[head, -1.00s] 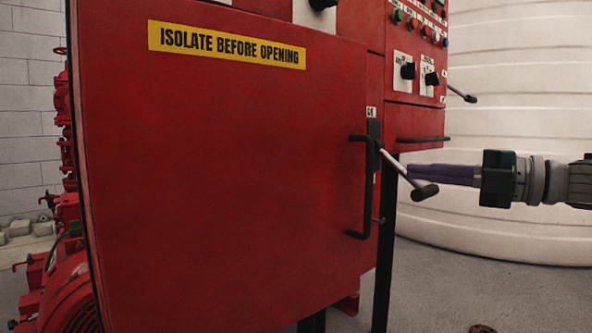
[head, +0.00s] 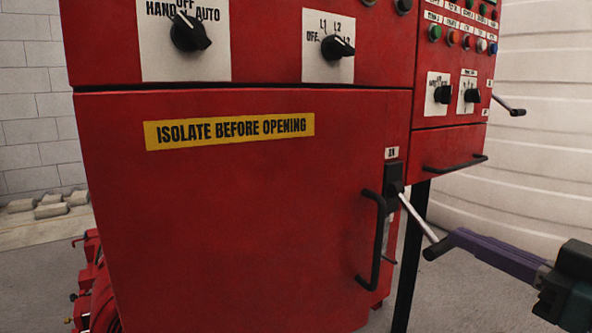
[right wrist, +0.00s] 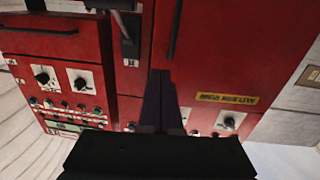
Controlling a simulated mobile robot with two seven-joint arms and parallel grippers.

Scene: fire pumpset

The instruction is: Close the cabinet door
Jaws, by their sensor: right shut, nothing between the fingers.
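The red cabinet door (head: 240,210), with a yellow "ISOLATE BEFORE OPENING" label (head: 230,131), sits under the upper red panel and looks flush or nearly flush with it. A thin dark line runs along its top edge; I cannot tell whether it is fully shut. Its black bar handle (head: 377,245) is on the right side. My right gripper (head: 454,239) is shut and empty, its purple fingertips right of the handle, by the lever's black knob (head: 437,248); contact is unclear. In the right wrist view the fingers (right wrist: 160,100) point toward the cabinet, door on the right. My left gripper is out of view.
A switch lever (head: 417,217) sticks out beside the handle. The right control box (head: 450,135) carries knobs, buttons and a black bar. A white ribbed tank (head: 545,100) stands behind at right. Red pump parts (head: 95,285) show at lower left.

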